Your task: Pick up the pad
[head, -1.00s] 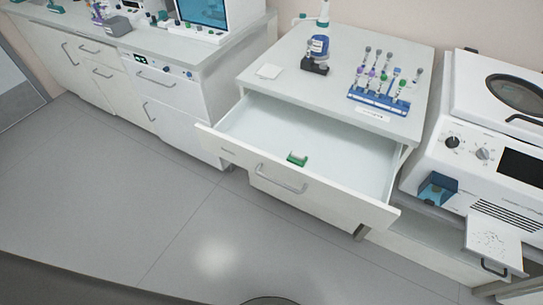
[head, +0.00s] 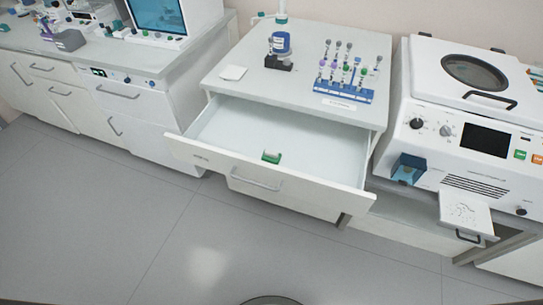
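A small white square pad (head: 233,73) lies flat on the left front part of the middle cabinet's top (head: 300,80). It is left of a black stand holding a blue-labelled bottle (head: 281,44). Below it, the cabinet's drawer (head: 270,180) is pulled open. A small green item (head: 271,157) lies in the drawer near its front wall. Neither of my grippers is in view.
A blue rack (head: 345,90) with several tubes stands on the cabinet top. A white centrifuge-like machine (head: 460,140) stands at right with a small tray (head: 467,213) sticking out. The left bench (head: 100,60) holds a screen. The grey floor (head: 150,245) in front is clear.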

